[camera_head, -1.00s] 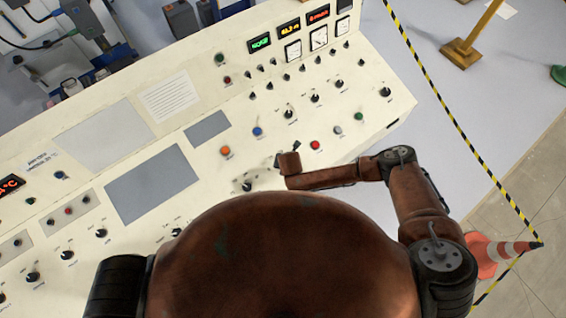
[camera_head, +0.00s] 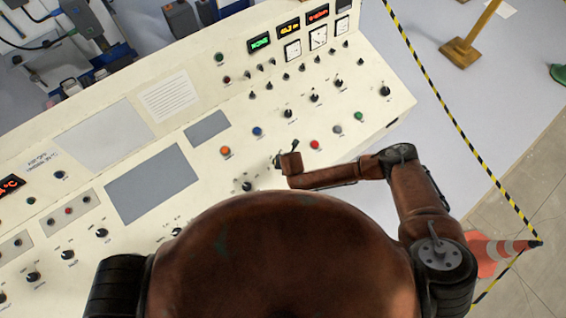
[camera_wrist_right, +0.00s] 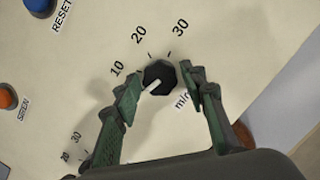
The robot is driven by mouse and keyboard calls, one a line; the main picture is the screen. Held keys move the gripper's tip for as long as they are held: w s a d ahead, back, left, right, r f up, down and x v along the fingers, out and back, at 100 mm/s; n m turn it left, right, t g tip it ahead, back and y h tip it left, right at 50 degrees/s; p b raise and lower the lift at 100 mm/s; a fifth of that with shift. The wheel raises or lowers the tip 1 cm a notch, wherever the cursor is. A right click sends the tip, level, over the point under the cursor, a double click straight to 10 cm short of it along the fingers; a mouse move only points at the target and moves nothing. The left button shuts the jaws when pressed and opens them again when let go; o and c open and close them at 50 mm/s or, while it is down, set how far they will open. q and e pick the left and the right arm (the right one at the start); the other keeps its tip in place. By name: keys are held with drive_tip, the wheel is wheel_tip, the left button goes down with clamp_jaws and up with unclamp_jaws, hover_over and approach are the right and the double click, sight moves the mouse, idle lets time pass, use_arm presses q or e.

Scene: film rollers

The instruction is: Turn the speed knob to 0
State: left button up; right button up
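The speed knob (camera_wrist_right: 160,76) is a small round black knob with a white pointer mark, on the cream panel. In the right wrist view it sits between my fingertips, with 10, 20 and 30 printed around it and a partly hidden unit label at its right. Its white mark points to the lower left, below the 10. My right gripper (camera_wrist_right: 162,84) is open, one green-black finger on each side of the knob; I cannot tell whether they touch it. In the head view the right gripper (camera_head: 281,160) is small and mostly covers the knob. My left gripper is not in view.
A red button (camera_head: 315,145), an orange button (camera_head: 225,151) and a blue button (camera_head: 257,131) are near the right gripper on the console (camera_head: 345,185). Several other black knobs surround it. A traffic cone (camera_head: 490,250) and striped tape lie to the right.

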drive_tip(key=shift+o, duration=0.7)
drive_tip(key=shift+r, duration=0.1)
drive_tip(key=v, duration=1.2)
